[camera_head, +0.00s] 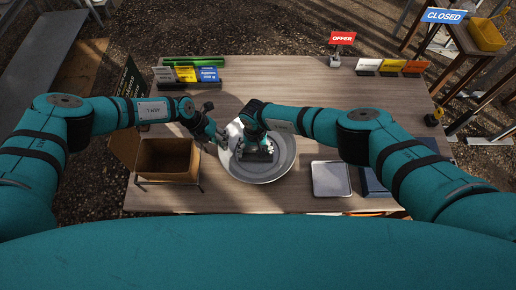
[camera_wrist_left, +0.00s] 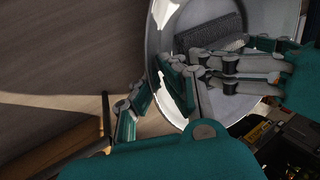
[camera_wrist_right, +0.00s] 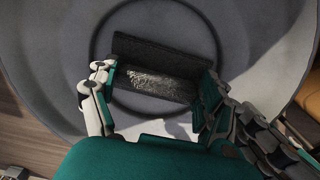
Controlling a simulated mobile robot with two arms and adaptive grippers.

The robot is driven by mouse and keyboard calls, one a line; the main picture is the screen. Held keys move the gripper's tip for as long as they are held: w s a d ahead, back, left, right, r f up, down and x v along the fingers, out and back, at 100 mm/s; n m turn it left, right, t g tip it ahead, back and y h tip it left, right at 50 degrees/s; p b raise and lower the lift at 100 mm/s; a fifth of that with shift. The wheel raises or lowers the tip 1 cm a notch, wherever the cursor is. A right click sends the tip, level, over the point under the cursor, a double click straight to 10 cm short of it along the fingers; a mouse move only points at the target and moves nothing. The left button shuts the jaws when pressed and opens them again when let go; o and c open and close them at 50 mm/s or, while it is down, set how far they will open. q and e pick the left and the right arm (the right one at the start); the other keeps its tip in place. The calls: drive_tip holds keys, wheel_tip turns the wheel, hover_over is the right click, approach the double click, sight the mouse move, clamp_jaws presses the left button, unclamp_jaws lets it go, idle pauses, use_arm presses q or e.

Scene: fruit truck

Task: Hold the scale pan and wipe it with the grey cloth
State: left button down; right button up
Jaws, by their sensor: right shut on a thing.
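The round grey scale pan (camera_head: 276,174) lies on the wooden table in front of me. My left gripper (camera_head: 223,141) is at the pan's left rim. In the left wrist view its fingers (camera_wrist_left: 158,88) stand apart, one outside the rim and one inside; I see no clear grip on the rim. My right gripper (camera_head: 257,149) is low over the pan's inside, shut on the dark grey cloth (camera_wrist_right: 160,52). The cloth spans between its fingers (camera_wrist_right: 155,85) against the pan's floor, and shows in the left wrist view (camera_wrist_left: 212,32).
A brown box (camera_head: 166,160) stands left of the pan. A silver square tray (camera_head: 330,179) and a blue item (camera_head: 374,182) lie to the right. Price signs (camera_head: 186,74) line the back left, with more at the back right (camera_head: 390,66). The table behind the pan is clear.

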use_arm(q)
drive_tip(key=shift+d, duration=0.25)
use_arm(e)
drive_tip(key=shift+s+a+f, duration=0.1)
drive_tip(key=shift+s+a, duration=0.1)
drive_tip(key=shift+d, duration=1)
use_arm(q)
drive_tip(key=shift+a, duration=0.1)
use_arm(e)
drive_tip(key=shift+w, duration=0.1)
drive_tip(key=shift+a, duration=0.1)
drive_tip(key=shift+a, duration=0.9)
drive_tip(key=shift+d, duration=0.1)
drive_tip(key=shift+d, duration=0.9)
